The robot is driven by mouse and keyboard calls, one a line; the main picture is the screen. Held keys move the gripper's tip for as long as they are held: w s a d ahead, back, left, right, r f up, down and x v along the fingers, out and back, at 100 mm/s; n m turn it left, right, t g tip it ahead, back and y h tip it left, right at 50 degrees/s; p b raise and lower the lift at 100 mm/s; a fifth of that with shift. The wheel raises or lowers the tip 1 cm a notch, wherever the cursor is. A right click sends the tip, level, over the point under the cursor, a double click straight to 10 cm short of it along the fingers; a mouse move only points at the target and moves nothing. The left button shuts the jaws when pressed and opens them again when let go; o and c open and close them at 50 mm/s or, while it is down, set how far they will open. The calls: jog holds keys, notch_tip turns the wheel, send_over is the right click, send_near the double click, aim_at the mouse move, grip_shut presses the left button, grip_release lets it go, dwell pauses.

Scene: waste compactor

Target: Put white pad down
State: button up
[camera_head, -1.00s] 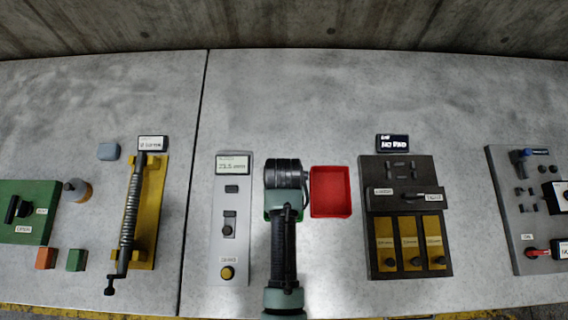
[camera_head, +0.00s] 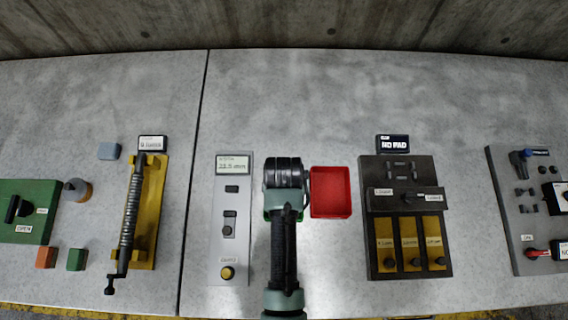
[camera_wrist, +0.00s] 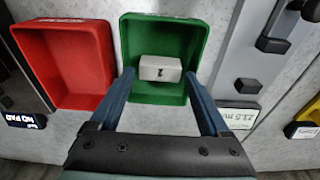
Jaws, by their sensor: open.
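My gripper (camera_wrist: 157,76) is open, with one blue finger on each side of the pad and a gap visible at both. In the head view my gripper hides the pad and most of the green tray.
A red tray (camera_head: 330,192) stands beside the green one and looks empty. A grey gauge panel (camera_head: 234,240) is on the other side. A dark panel (camera_head: 406,215) stands farther right, with a display (camera_head: 393,144) reading "NO PAD". The bench behind is clear.

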notch_tip(320, 180, up, 11)
jog(key=s, duration=0.1)
jog(key=w+r+t, duration=0.4)
jog(key=w+r, duration=0.2)
jog(key=r, duration=0.4)
jog(key=w+r+t, duration=0.5)
jog(key=w+r, duration=0.1)
jog(key=r, duration=0.4)
jog(key=w+r+t, duration=0.4)
jog(key=w+r, duration=0.2)
jog(key=r, duration=0.4)
notch_tip(320, 180, up, 16)
jog(key=s+t, duration=0.2)
jog(key=t, duration=0.3)
jog(key=s+r+t, duration=0.4)
jog(key=s+r, duration=0.1)
jog(key=r, duration=0.4)
jog(key=s+r+t, duration=0.4)
jog(key=s+r, duration=0.1)
jog(key=r, duration=0.4)
jog(key=shift+s, duration=0.4)
notch_tip(320, 180, down, 3)
jog(key=b, duration=0.3)
jog(key=shift+r, duration=0.15)
